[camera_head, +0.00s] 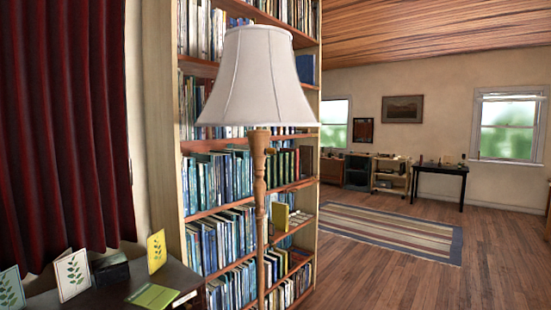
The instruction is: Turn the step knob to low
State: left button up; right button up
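A floor lamp stands close in front of me, with a pale fabric shade (258,85) and a turned wooden pole (259,180). The shade looks unlit. The lower end of the pole is cut off by the bottom edge of the picture. Neither of my grippers is in view.
A tall bookshelf (311,130) full of books stands behind the lamp. A dark table (115,292) with cards and booklets is at lower left, beside a red curtain (65,120). The wooden floor (400,285) and a striped rug (390,232) lie open at right.

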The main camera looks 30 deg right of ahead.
aim_at(270, 150)
jog(key=z, duration=1)
jog(key=k, duration=1.3)
jog(key=z, duration=1.3)
jog(key=i, duration=3)
jog(key=u, duration=0.15)
jog(key=i, duration=1.95)
jog(key=u, duration=1)
jog(key=i, duration=1)
jog(key=u, duration=1.9)
jog(key=i, duration=0.85)
jog(key=u, duration=0.5)
